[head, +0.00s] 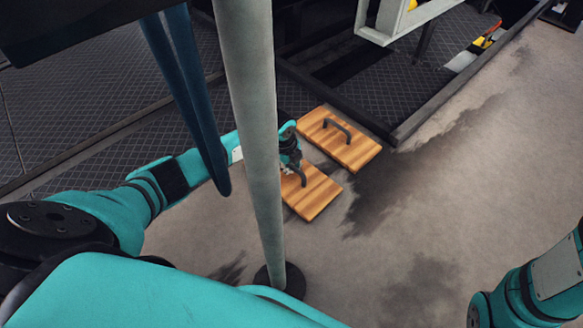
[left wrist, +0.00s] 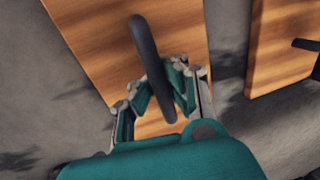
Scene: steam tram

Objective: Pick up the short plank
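Two wooden planks with dark handles lie on the floor in the head view: a farther one (head: 362,152) and a nearer one (head: 318,194). I cannot tell for sure which is the short plank, since my gripper partly covers the nearer one. My left gripper (head: 291,168) is over the nearer plank at its handle. In the left wrist view that plank (left wrist: 95,40) lies below the gripper (left wrist: 165,88). Its dark handle (left wrist: 147,50) runs between the fingers, which look spread. My right gripper is out of view; only its arm shows at the lower right.
A pale vertical pole (head: 252,110) on a dark round base stands in front of my left arm. A dark edged platform (head: 405,85) rises behind the planks. The farther plank lies close beside the nearer one. The floor at right (head: 480,170) is clear.

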